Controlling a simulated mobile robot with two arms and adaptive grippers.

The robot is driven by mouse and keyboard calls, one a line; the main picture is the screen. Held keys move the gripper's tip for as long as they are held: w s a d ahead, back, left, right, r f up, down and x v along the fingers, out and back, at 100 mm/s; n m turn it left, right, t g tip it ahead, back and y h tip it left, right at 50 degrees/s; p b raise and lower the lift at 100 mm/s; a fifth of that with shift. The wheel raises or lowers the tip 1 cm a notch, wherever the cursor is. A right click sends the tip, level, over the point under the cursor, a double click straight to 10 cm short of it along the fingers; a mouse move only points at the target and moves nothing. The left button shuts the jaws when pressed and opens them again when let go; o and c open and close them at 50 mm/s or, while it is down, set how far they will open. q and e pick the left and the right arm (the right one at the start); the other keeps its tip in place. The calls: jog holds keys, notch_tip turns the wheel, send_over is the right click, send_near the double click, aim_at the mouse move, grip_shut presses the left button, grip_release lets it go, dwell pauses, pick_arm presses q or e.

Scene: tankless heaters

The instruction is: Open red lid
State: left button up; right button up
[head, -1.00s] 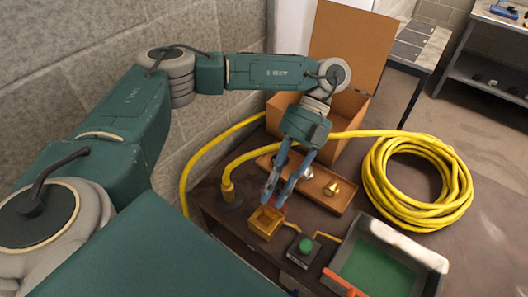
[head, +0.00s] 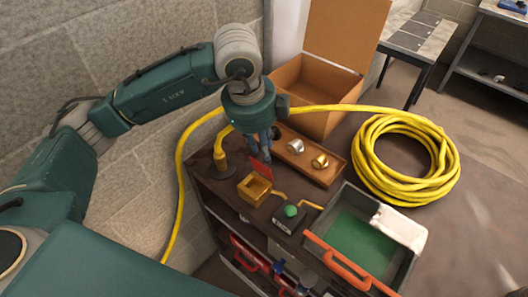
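The small yellow box (head: 254,190) stands on the brown cabinet top with its inside showing. Its red lid (head: 261,169) stands raised and tilted at the box's back edge. My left gripper (head: 266,150) hangs just behind and above the lid, fingers pointing down. The fingers are seen almost end to end, so their gap is hard to judge; nothing shows between them. Whether a finger touches the lid is unclear. My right gripper is not in view.
A green button (head: 290,211) on a dark box stands right of the yellow box. A grey tray (head: 412,262) with a green bottom lies further right. A wooden tray (head: 325,178) holds metal knobs. A yellow hose coil (head: 370,180) and an open cardboard box (head: 320,118) stand behind.

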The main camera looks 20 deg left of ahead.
pick_arm(q)
jog(key=p+x, duration=0.1)
jog(key=x, duration=0.3)
jog(key=shift+d+f, duration=0.1)
jog(key=shift+f, duration=0.3)
grip_shut()
